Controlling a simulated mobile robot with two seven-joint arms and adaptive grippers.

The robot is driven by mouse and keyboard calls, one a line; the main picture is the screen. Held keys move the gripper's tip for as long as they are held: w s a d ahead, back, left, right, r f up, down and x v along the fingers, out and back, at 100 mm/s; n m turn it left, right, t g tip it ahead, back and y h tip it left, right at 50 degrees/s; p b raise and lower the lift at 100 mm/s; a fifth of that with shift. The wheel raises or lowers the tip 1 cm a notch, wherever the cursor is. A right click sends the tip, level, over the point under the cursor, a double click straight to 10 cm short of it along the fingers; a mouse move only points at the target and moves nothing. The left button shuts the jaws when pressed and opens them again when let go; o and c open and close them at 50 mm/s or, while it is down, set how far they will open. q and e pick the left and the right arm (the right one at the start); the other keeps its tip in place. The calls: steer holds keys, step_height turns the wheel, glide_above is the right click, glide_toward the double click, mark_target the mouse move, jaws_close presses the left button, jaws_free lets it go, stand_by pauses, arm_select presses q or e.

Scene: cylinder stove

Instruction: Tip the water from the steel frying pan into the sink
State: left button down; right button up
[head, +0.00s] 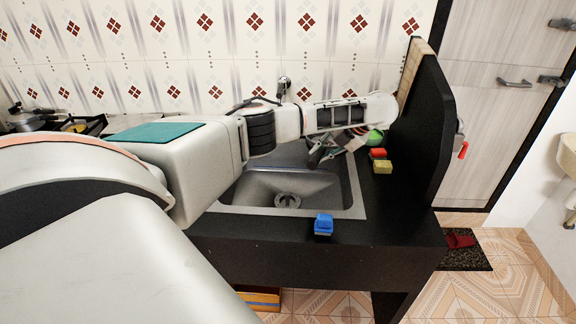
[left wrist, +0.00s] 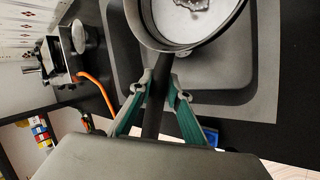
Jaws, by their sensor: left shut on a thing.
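In the left wrist view the round steel frying pan (left wrist: 150,30) shows at the top, cut off by the picture's edge. Its inside is pale with a grey, shiny patch; how much water it holds and how far it tilts I cannot tell. My left gripper (left wrist: 162,85), with teal fingers, is shut on the pan's dark handle (left wrist: 152,112). The pan is over the grey sink (left wrist: 240,97). In the head view the sink (head: 357,203) is set in the black counter, and my left gripper (head: 325,150) is above its back right part; my arm hides most of the pan. My right gripper is not in view.
A blue sponge (head: 324,224) lies at the sink's front edge. Red (head: 378,153) and yellow (head: 383,166) sponges lie right of the sink, near a tall black side panel (head: 430,130). The tap (head: 284,85) stands behind. An orange hose (left wrist: 98,92) shows in the wrist view.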

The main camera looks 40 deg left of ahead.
arm_select(q)
steer(key=shift+r, duration=0.1)
steer(key=shift+r, duration=2)
